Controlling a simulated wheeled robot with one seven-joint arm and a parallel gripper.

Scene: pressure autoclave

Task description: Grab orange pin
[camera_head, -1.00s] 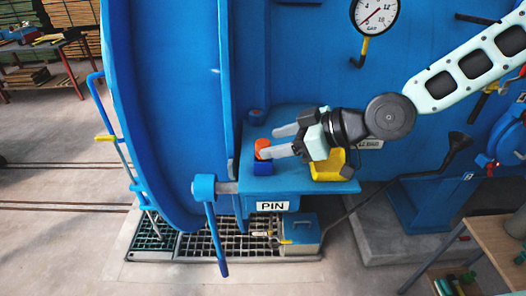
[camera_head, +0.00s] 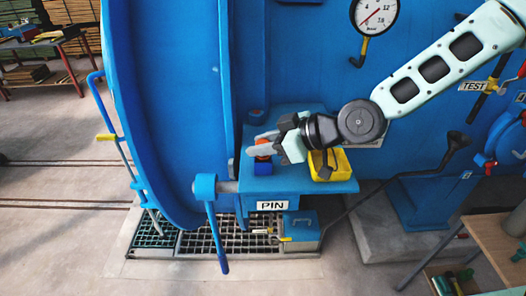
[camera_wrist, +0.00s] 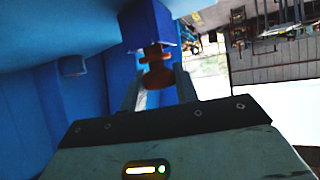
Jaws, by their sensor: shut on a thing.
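The orange pin (camera_head: 263,150) stands in a blue block (camera_head: 263,167) on the blue shelf above the PIN label. My gripper (camera_head: 262,147) reaches in from the right and its fingers are closed around the pin's top, partly hiding it. In the wrist view the orange pin (camera_wrist: 157,72) sits between the two fingers (camera_wrist: 160,85), with its stem still at the blue block (camera_wrist: 150,28).
A yellow bin (camera_head: 330,172) sits on the shelf just right of the block, under my wrist. The large blue autoclave door (camera_head: 165,120) stands close on the left. A blue handle (camera_head: 214,220) hangs in front of the shelf. A pressure gauge (camera_head: 375,14) is above.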

